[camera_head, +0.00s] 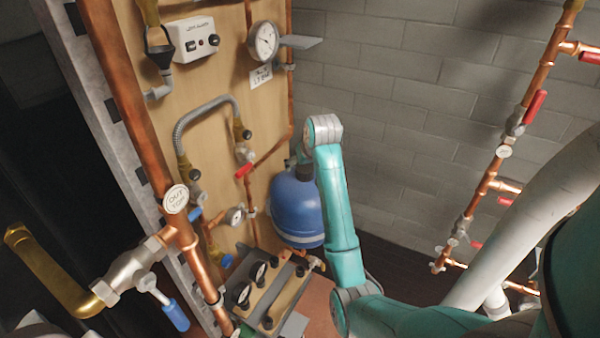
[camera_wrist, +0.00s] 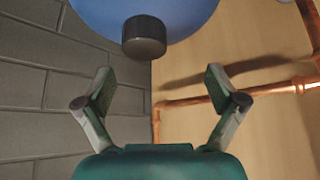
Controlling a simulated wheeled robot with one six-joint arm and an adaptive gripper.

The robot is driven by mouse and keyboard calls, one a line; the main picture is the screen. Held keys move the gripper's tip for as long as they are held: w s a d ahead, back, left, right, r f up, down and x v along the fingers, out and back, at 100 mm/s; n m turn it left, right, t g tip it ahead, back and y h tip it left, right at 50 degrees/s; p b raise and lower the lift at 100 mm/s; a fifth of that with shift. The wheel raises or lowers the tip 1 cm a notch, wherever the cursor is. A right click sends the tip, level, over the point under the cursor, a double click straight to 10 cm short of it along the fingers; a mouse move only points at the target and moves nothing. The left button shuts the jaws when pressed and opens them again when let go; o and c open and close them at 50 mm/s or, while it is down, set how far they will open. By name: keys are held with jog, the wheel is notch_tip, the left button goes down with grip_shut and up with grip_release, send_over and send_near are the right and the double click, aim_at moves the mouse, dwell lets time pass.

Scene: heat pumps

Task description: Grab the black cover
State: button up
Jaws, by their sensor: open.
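The black cover (camera_wrist: 144,37) is a short round cap on the end of a blue tank (camera_wrist: 150,8) in the wrist view. In the head view the blue tank (camera_head: 296,208) stands against the wooden panel, with a dark cap (camera_head: 305,173) at its top, partly hidden by my arm. My gripper (camera_wrist: 160,82) is open and empty. Its two fingers are spread wide, with the cover ahead and slightly left of the middle between them, apart from both. In the head view my gripper is mostly hidden near the tank top.
The wooden panel (camera_head: 222,70) beside the tank carries copper pipes, a gauge (camera_head: 263,41), a grey hose (camera_head: 205,112) and a red-handled valve (camera_head: 244,170). A brick wall (camera_head: 400,110) stands behind. A copper pipe (camera_wrist: 235,95) runs right of the gripper in the wrist view.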

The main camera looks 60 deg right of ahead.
aim_at(305, 168)
jog(key=shift+m+g, duration=0.3)
jog(key=shift+g, duration=0.1)
jog(key=w+d+f, duration=0.1)
jog(key=f, duration=0.1)
jog(key=w+d+f, duration=0.1)
jog(key=d+f, duration=0.3)
jog(key=shift+w+f, duration=0.2)
jog(key=shift+w, duration=0.2)
jog(key=c, duration=1)
